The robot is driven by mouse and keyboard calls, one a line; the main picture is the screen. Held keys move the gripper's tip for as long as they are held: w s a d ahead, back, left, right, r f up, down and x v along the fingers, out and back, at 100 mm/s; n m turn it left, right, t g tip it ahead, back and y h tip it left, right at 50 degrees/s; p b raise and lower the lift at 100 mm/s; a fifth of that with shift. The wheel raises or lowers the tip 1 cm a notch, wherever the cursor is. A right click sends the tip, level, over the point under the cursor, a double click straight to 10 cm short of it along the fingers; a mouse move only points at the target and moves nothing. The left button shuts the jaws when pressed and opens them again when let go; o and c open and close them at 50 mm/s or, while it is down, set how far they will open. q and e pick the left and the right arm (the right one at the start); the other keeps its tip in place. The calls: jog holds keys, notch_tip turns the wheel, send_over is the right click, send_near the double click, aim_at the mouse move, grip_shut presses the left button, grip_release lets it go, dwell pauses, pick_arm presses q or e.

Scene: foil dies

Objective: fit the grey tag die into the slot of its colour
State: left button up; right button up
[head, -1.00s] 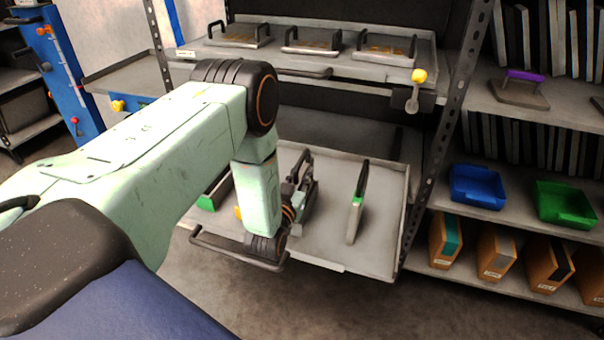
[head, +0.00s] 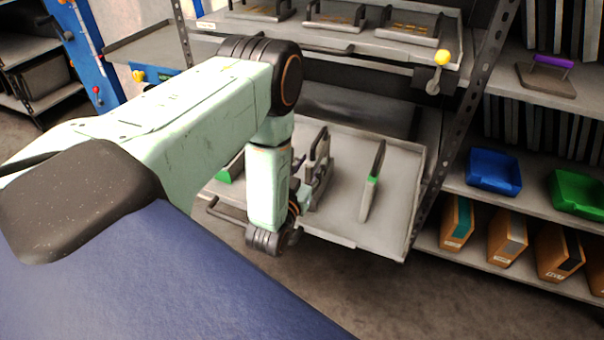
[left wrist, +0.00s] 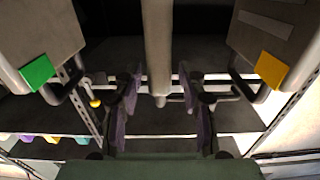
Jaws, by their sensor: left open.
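My left gripper (head: 298,196) is over the pulled-out lower tray (head: 395,225), partly hidden by my own arm. In the left wrist view my left gripper (left wrist: 160,108) is open, its purple-padded fingers either side of a grey upright bar (left wrist: 158,45). That bar seems to belong to the middle die (head: 319,172); contact cannot be told. The middle die stands upright in the tray; no tag shows on it. A green-tag die (head: 372,183) stands to its right. A yellow tag (left wrist: 271,69) shows on another die in the wrist view. No grey tag or matching slot is clearly identifiable. My right gripper is not in view.
An upper tray (head: 398,48) holds three dark-handled dies with gold marks. A yellow-knobbed lever (head: 437,72) hangs at its right end. On the right shelves are a blue bin (head: 494,171), a green bin (head: 580,192) and orange boxes (head: 507,240) with coloured bands.

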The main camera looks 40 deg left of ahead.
pick_arm(q)
jog(key=p+v, duration=0.1)
jog(key=v, duration=0.5)
jog(key=s+d+f+m+g+h, duration=0.1)
jog(key=s+d+f+g+h, duration=0.2)
jog(key=s+d+f+g, duration=0.55)
jog(key=s+d+f+m+g+h, duration=0.1)
jog(key=s+g, duration=0.8)
jog(key=s, duration=1.1)
jog(key=shift+s+d+f, duration=0.2)
jog(key=shift+d+f, duration=0.1)
jog(key=shift+d, duration=0.15)
